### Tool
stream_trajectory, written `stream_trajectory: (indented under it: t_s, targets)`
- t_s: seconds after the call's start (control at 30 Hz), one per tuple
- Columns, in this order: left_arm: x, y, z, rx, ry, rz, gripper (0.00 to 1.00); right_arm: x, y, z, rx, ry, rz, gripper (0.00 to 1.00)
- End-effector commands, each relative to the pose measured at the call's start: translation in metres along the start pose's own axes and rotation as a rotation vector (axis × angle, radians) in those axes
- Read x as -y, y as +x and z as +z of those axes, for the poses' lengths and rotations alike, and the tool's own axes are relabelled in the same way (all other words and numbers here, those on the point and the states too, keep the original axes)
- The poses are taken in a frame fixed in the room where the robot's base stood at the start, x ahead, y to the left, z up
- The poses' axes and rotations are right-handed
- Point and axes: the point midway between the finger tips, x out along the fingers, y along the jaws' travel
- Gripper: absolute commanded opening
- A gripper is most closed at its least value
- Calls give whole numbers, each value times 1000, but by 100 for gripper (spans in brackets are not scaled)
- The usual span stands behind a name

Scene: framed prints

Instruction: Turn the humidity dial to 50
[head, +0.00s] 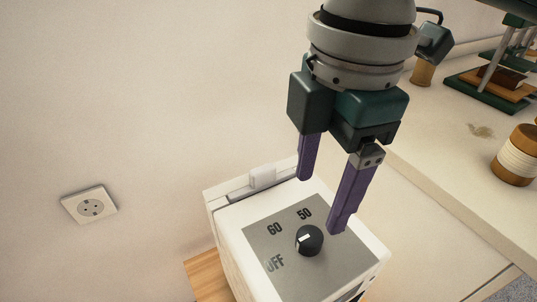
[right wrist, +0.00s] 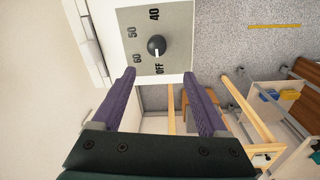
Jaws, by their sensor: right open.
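The humidity dial is a round black knob (head: 309,240) with a white mark, on a grey panel (head: 262,236) on top of a white box (head: 367,275). The panel shows 60, 50 and OFF in the head view. The right wrist view shows the knob (right wrist: 157,45) with 40, 50, 60 and OFF around it. The white mark points to the OFF side, at or near OFF. My right gripper (head: 322,205) is open and empty, its purple fingers above the panel and apart from the knob. My left gripper is not in view.
A wall socket (head: 89,205) is at the left. A pale counter (head: 440,150) runs along the right, with a wooden jar with a white band (head: 517,155) and a green stand (head: 492,88) on it. The space left of the box is clear.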

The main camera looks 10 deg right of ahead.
Motion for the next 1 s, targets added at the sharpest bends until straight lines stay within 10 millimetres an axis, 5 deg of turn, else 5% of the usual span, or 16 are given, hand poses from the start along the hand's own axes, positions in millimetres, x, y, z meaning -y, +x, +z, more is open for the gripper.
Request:
stream_trajectory:
  t_s: [0.03,0.27,0.7,1.0]
  targets:
    - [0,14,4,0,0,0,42,-2,12,5,13,-8,-2,76]
    - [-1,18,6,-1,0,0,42,-4,24,10,27,-19,-13,76]
    - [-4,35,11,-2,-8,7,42,-3,100,12,26,-19,-11,76]
    - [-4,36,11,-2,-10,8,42,-3,109,12,27,-19,-8,76]
